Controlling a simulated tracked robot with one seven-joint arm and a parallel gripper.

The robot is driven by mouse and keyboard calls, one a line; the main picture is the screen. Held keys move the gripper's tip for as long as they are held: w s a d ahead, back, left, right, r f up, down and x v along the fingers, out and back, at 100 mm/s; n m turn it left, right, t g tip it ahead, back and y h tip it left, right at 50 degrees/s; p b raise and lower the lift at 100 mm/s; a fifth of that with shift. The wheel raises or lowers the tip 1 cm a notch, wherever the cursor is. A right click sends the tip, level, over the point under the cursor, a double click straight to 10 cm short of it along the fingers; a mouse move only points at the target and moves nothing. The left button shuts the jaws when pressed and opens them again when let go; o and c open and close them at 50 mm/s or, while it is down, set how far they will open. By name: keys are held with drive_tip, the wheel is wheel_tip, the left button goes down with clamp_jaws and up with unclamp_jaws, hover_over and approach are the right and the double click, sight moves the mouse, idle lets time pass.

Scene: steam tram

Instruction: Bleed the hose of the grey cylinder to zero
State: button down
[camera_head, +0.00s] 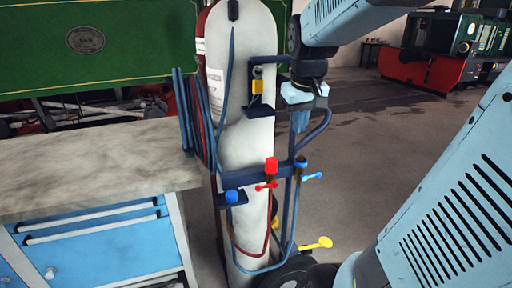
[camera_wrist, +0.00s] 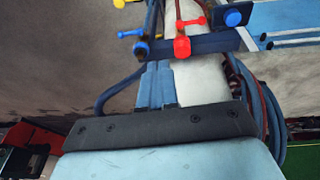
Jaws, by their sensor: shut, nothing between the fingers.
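The grey cylinder (camera_head: 240,140) stands upright on a dark blue trolley; part of it also shows in the wrist view (camera_wrist: 205,85). A blue hose and a red hose hang in coils (camera_head: 200,125) at its left side. The trolley's crossbar carries a red knob (camera_head: 271,165) with a red lever (camera_head: 266,186), a blue knob (camera_head: 232,197), and a blue lever (camera_head: 312,176) at the right end. A yellow lever (camera_head: 318,243) sits low down. My gripper (camera_head: 300,122) is shut and empty, pointing down above the crossbar's right part; its fingers (camera_wrist: 158,75) are together in the wrist view.
A yellow padlock (camera_head: 258,83) hangs on a bracket on the cylinder, left of my gripper. A curved trolley handle (camera_head: 318,130) is close by my fingers. A workbench (camera_head: 100,165) stands left. A red cylinder (camera_head: 201,45) is partly hidden behind. Floor at right is open.

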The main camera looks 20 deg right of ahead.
drive_tip(key=w+d+f+g, duration=0.1)
drive_tip(key=w+d+f, duration=0.2)
drive_tip(key=w+d, duration=0.2)
drive_tip(key=w+d+f+g+y, duration=0.1)
drive_tip(key=w+d+f, duration=0.2)
drive_tip(key=w+d, duration=0.2)
drive_tip(key=shift+w+d+g, duration=0.2)
drive_tip(key=shift+d+g, duration=0.1)
drive_tip(key=shift+d, duration=0.8)
drive_tip(key=shift+f, duration=0.1)
hover_over(312, 176)
drive_tip(key=w+d, duration=0.2)
drive_tip(key=w, duration=0.2)
wheel_tip(312, 176, down, 9)
drive_tip(key=shift+s+a+f, duration=0.1)
drive_tip(key=shift+s+f, duration=0.35)
drive_tip(key=shift+f, duration=0.25)
drive_tip(key=shift+s+d+f, duration=0.1)
drive_tip(key=shift+s+f, duration=0.35)
drive_tip(key=shift+f, duration=0.3)
drive_tip(key=shift+s+a+f, duration=0.1)
drive_tip(key=shift+s+f, duration=0.35)
drive_tip(key=shift+f, duration=0.25)
